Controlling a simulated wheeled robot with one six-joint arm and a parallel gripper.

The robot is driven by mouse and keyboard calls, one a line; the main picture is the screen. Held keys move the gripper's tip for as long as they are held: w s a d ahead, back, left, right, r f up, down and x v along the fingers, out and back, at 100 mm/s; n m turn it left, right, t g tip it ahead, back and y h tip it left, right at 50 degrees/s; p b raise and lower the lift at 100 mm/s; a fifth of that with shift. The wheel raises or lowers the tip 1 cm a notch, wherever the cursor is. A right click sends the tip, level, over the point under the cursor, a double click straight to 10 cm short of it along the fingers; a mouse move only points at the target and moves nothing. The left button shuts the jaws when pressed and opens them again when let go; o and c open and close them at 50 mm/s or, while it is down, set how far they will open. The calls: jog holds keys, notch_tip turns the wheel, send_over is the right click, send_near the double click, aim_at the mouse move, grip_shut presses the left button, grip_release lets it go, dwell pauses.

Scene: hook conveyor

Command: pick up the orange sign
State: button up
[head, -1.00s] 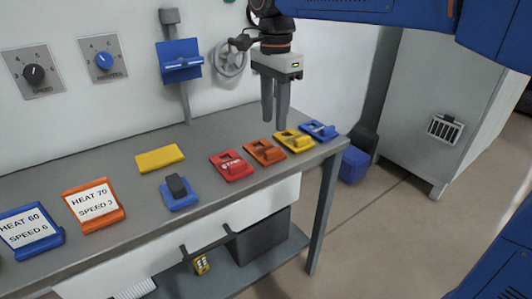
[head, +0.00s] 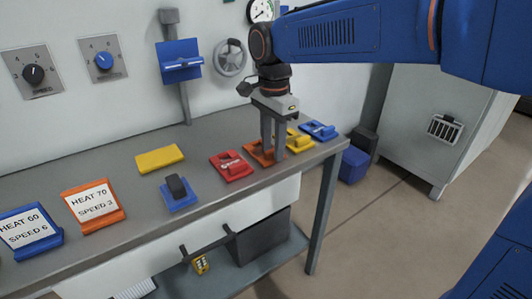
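A flat orange sign (head: 257,152) with a raised grip lies on the grey bench, in a row between a red sign (head: 232,166) and a yellow sign (head: 299,142). My gripper (head: 273,154) points straight down over the orange sign's right part, with its fingertips at about the height of the raised grip. The two fingers stand apart. They hide much of the sign, and I cannot tell whether they touch it. A separate orange-framed card (head: 93,206) reading HEAT 70 stands at the left front.
A blue sign (head: 319,131) ends the row near the bench's right end. A blue block with a dark knob (head: 178,194), a yellow plate (head: 159,159) and a blue-framed card (head: 28,231) lie left. Wall dials and a blue wall bracket (head: 180,62) are behind.

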grip_shut()
jog(key=shift+r, duration=0.1)
